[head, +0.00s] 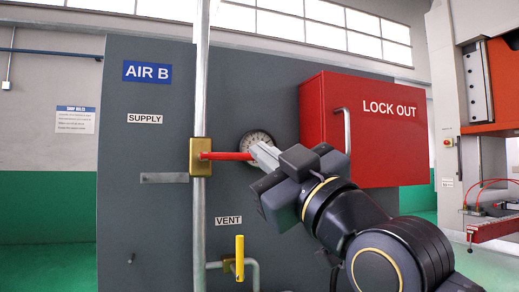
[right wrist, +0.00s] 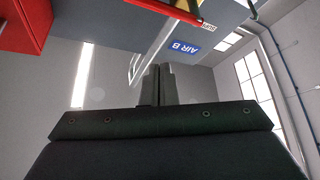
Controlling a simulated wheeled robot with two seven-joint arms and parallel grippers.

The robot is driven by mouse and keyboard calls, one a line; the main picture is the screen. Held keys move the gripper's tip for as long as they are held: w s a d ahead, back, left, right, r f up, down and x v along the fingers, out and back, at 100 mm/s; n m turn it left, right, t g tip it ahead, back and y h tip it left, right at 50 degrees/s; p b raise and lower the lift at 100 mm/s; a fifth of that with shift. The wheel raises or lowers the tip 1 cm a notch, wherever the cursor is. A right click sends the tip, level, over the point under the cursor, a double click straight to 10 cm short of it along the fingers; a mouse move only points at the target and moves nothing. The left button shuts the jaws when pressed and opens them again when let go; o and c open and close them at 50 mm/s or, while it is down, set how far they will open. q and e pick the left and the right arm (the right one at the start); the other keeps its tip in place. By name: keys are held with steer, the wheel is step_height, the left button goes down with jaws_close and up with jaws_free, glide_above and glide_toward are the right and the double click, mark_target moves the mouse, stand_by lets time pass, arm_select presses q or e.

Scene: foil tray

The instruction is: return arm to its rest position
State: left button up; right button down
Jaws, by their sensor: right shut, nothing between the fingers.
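My right arm comes in from the lower right in the head view. Its gripper (head: 262,155) is in front of the grey panel (head: 155,85), by the right end of the red supply valve handle (head: 225,156). Whether it touches the handle I cannot tell. In the right wrist view the two fingers (right wrist: 158,86) are together with nothing between them. The red handle lies level, pointing right from its brass valve body (head: 199,146). A yellow vent handle (head: 239,258) stands upright below. My left gripper is not in view.
A red LOCK OUT box (head: 375,140) with a metal handle juts out right of the gripper. A round gauge (head: 257,137) is partly hidden behind the gripper. A vertical pipe (head: 201,80) runs through the valve. An orange and grey machine (head: 480,80) stands at far right.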

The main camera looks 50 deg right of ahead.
steer(key=shift+s+f, duration=0.1)
stand_by(0.6)
steer(key=w+a+f+m+g+y, duration=0.1)
steer(key=w+f+g+y, duration=0.15)
steer(key=f, duration=0.65)
steer(key=w+a+f+g+y, duration=0.1)
steer(key=w+f+g, duration=0.15)
steer(key=f, duration=0.55)
steer(key=w+a+f+m+g+y, duration=0.15)
steer(key=w+f, duration=0.25)
steer(key=f, duration=0.5)
steer(key=s+a+f+m+g+y, duration=0.1)
steer(key=s+a+f+g+y, duration=0.2)
steer(key=f, duration=0.6)
steer(key=s+a+f+m+g+y, duration=0.1)
steer(key=s+a+f+g, duration=0.3)
steer(key=f, duration=0.6)
steer(key=s+a+f+m+g+y, duration=0.1)
steer(key=s+a+f+g, duration=0.3)
steer(key=f, duration=0.5)
step_height(320, 180, up, 20)
steer(key=w+p, duration=0.1)
steer(key=p, duration=1.9)
steer(key=shift+w+f+n+t, duration=0.15)
steer(key=shift+w+n+t, duration=0.2)
steer(key=shift+a, duration=0.1)
